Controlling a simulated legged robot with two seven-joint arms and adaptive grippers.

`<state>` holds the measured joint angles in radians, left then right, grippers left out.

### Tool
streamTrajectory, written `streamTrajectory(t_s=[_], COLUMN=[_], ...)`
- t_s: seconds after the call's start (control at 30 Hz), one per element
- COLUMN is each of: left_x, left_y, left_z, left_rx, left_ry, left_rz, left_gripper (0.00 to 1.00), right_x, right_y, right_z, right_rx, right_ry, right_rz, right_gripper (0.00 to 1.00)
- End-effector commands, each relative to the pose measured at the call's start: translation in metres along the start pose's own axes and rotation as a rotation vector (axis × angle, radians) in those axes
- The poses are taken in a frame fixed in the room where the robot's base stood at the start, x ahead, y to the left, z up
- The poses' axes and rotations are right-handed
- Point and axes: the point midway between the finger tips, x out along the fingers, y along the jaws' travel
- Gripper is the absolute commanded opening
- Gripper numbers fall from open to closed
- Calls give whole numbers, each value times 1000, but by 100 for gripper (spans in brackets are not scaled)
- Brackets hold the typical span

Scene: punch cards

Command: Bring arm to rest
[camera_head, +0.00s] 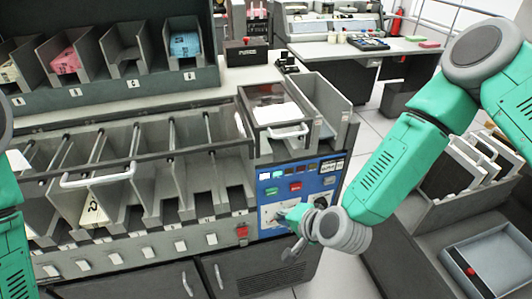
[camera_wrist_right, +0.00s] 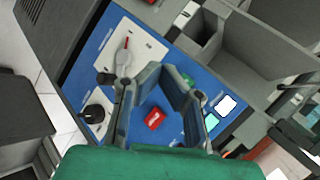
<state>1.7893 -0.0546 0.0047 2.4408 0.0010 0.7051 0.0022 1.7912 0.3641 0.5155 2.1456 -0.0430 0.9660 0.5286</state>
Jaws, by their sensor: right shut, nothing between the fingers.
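My right arm comes in from the right in the head view, and its gripper (camera_head: 283,214) is in front of the blue control panel (camera_head: 330,168). In the right wrist view the gripper (camera_wrist_right: 160,72) is shut and empty, with its fingers over the panel (camera_wrist_right: 215,72). I cannot tell whether the fingertips touch the panel.
A card sorter with grey bins (camera_head: 190,185) and a white handle (camera_head: 97,179) stands left of the panel. A card hopper (camera_head: 285,115) sits above the panel. A grey crate (camera_head: 445,215) stands right, below my arm. Bare floor (camera_head: 365,140) lies behind.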

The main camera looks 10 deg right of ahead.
Motion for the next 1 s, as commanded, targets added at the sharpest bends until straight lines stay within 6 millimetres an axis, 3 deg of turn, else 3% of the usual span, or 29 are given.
streamTrajectory(t_s=[0.13, 0.23, 0.37, 0.4, 0.5, 0.63, 0.8, 1.0], left_x=[1, 4, 10, 13, 18, 22, 25, 24], left_y=[0, 0, 0, 0, 0, 0, 0, 0], left_z=[0, 0, 0, 1, 1, 1, 1, 1], left_rx=[0, 0, 0, 0, 0, 0, 0, 0], left_ry=[0, 0, 0, 0, 0, 0, 0, 0], left_rz=[0, 0, 0, 0, 0, 0, 0, 0], left_gripper=[44, 44, 44, 44, 44, 44, 44, 44], right_x=[-1, -6, -29, -41, -74, -117, -148, -152], right_y=[6, 34, 105, 131, 188, 240, 268, 271], right_z=[4, 20, 49, 55, 60, 54, 44, 42], right_rx=[-19, -105, -329, -411, -603, -801, -924, -936], right_ry=[-10, -55, -171, -215, -320, -436, -517, -525], right_rz=[13, 74, 227, 284, 418, 561, 655, 666], right_gripper=[0, 0, 0, 0, 0, 0, 0, 0])
